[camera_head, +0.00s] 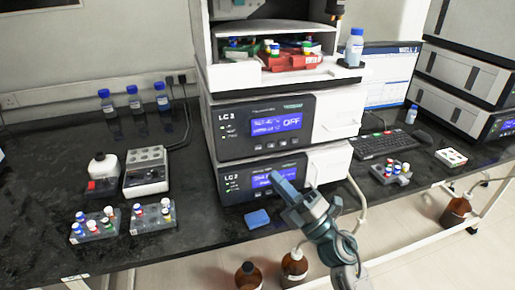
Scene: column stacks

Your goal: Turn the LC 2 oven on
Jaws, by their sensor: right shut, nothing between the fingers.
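My left gripper is not in view.
A blue block (257,219) lies on the dark bench (195,215) below LC 2. Vial racks (96,227) and a white device (146,170) stand at left. A keyboard (388,143) and another rack (391,174) are at right. Brown bottles (248,277) stand below the bench edge.

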